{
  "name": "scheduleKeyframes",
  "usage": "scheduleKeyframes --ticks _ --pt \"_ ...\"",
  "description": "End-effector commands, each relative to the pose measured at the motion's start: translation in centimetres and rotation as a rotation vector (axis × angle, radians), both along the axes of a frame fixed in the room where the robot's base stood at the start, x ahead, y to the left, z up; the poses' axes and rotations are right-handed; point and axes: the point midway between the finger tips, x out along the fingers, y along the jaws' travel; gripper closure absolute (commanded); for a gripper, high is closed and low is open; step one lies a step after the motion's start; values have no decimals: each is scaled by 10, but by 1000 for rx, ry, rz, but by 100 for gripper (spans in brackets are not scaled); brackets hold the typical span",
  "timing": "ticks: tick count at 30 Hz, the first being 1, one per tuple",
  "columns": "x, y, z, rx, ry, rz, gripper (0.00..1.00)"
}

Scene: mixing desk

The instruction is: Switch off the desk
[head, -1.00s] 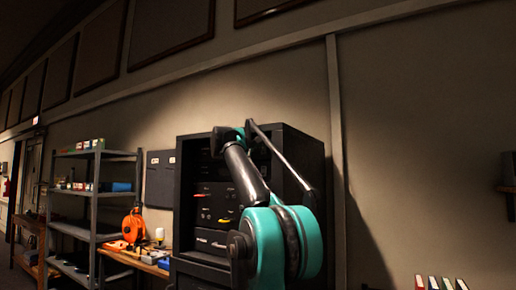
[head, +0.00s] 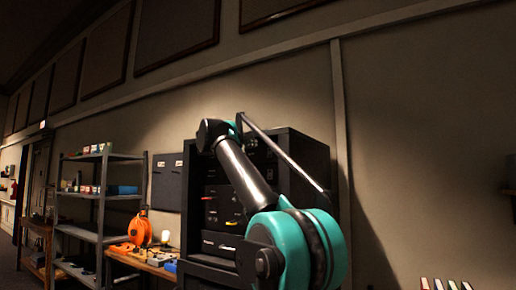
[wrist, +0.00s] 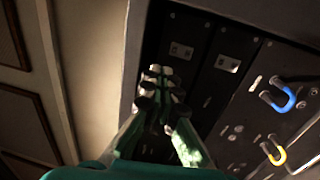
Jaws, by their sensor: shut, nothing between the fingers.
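No mixing desk can be made out for certain. A tall black equipment rack (head: 310,150) stands against the wall in the head view, partly hidden by my arm. Its dark front panels (wrist: 222,85) fill the middle and right of the wrist view, with small light plates and knobs. My gripper (wrist: 158,80) is shut and empty in the wrist view, its fingertips in front of the upper dark panels; I cannot tell whether they touch. In the head view my gripper cannot be made out. No power switch can be told apart.
A blue cable loop (wrist: 283,100) and a yellow one (wrist: 277,154) stick out from the rack front. Left of the rack are a grey shelf unit (head: 101,200), an orange cable reel (head: 140,231) and a wooden bench (head: 145,264).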

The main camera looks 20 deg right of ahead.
Motion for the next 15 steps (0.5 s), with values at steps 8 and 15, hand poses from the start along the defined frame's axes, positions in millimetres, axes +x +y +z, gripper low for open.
scheduleKeyframes --ticks 8,15 --pt "-17 22 3 0 0 1 100" --pt "-18 23 4 0 0 0 100"
